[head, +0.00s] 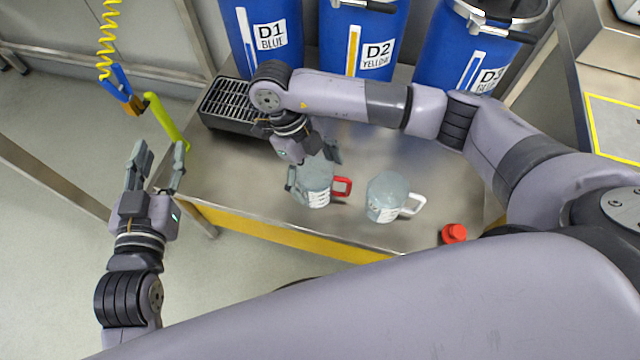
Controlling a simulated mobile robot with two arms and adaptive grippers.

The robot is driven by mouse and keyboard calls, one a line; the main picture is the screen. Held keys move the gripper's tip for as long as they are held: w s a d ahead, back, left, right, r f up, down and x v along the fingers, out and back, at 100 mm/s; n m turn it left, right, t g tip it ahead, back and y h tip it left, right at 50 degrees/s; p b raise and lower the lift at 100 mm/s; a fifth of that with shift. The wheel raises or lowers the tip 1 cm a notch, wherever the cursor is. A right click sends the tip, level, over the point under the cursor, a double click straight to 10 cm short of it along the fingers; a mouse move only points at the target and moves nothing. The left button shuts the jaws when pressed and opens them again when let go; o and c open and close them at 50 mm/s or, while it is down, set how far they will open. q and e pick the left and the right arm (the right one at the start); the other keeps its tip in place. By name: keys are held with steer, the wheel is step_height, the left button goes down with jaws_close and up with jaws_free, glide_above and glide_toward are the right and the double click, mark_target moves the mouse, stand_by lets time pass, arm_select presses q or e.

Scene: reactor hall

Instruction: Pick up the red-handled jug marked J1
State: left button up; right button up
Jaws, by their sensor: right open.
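The clear jug (318,182) with a red handle (342,186) stands upright on the metal bench, its white label too small to read. My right gripper (313,168) is over it, with its fingers open and apart, one at the jug's left side and one by its upper right. I cannot tell whether they touch the jug. The wrist hides part of the jug's top. My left gripper (160,160) is open and empty, off the bench's left end.
A second clear jug with a white handle (385,196) stands just right of the first. A red cap (454,233) lies at the bench's right. Blue drums D1 (262,40), D2 (362,40) and D3 (468,55) stand behind.

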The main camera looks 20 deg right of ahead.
steer(key=shift+x, duration=1.3)
arm_select(q)
steer(key=shift+w+d+r+t+h, duration=0.15)
steer(key=shift+r+t, duration=0.3)
steer(key=shift+r, duration=0.4)
steer(key=shift+w+d+r+t+h, duration=0.15)
steer(key=shift+r+t, duration=0.3)
steer(key=shift+r, duration=0.4)
arm_select(e)
steer(key=c, duration=1.3)
arm_select(q)
steer(key=shift+s, duration=0.1)
